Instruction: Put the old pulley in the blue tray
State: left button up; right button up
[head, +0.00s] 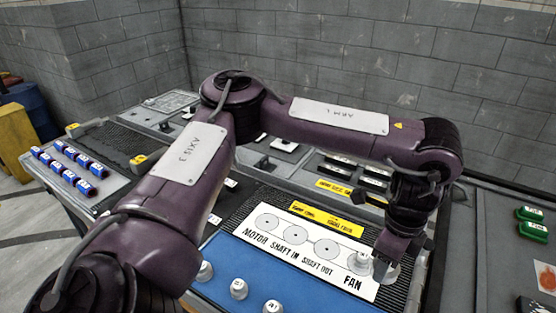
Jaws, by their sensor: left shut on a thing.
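My left gripper (384,263) points down at the right end of a white board (318,254) marked MOTOR, SHAFT IN, SHAFT OUT and FAN. It is shut on a small pale grey piece, which looks like the old pulley (392,274), by the word FAN. The fingers partly hide the piece, and I cannot tell whether it touches the board. A flat blue area, which looks like the blue tray (255,270), lies in front of the board. Several grey-white pieces, one of them a labelled pulley-like piece (238,289), stand on it. My right gripper is not in view.
Several blue labelled blocks (70,170) sit on the left bench. Yellow labels (322,218) and black blocks (371,182) lie behind the board. Green blocks (532,223) are at the far right. A grey block wall (330,60) closes the back.

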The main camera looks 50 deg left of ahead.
pick_arm(q)
jog(key=shift+d+m, duration=0.25)
jog(key=shift+m, duration=0.95)
jog(key=m, duration=0.2)
jog(key=shift+d+r+m, duration=0.1)
jog(key=shift+d+m, duration=0.25)
jog(key=shift+m, duration=0.05)
jog(key=shift+d+m, duration=0.15)
jog(key=shift+m, duration=0.15)
jog(key=shift+d, duration=0.1)
jog(key=shift+f, duration=0.2)
notch_tip(320, 180, down, 15)
jog(key=shift+f+b, duration=0.1)
jog(key=shift+b, duration=0.45)
notch_tip(320, 180, down, 4)
jog(key=shift+r+b, duration=0.25)
jog(key=shift+b, duration=0.25)
jog(key=shift+f, duration=0.45)
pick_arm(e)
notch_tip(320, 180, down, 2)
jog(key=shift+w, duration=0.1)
